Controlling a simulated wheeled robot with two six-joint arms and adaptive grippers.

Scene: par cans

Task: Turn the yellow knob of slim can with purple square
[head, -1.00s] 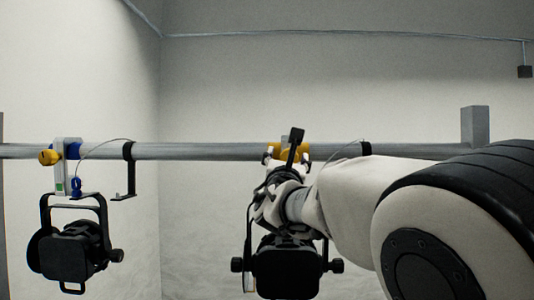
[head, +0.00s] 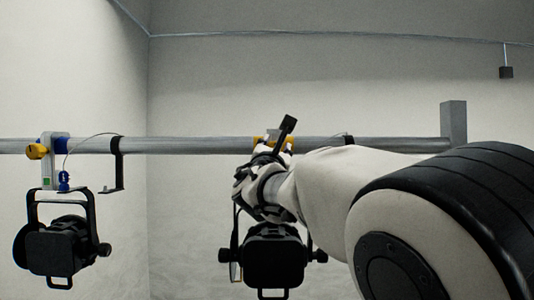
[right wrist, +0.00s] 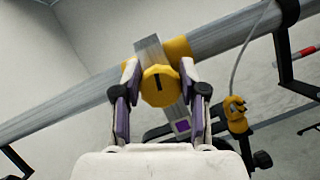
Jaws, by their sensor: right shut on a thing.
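The yellow knob (right wrist: 160,87) shows in the middle of the right wrist view, on the grey clamp of a can hung from the bar. A purple square (right wrist: 182,126) sits on the clamp below it. My right gripper (right wrist: 160,92) has one finger on each side of the knob and is shut on it. In the head view, my right gripper (head: 273,150) reaches the bar and hides most of the clamp. The black can (head: 273,256) hangs below it, partly behind my arm. My left gripper is not in view.
Another black can (head: 62,246) hangs at the left, its clamp carrying a yellow knob (head: 36,151) and a green square (head: 47,182). The grey bar (head: 190,145) runs across. A yellow connector (right wrist: 236,112) hangs right of my gripper in the wrist view.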

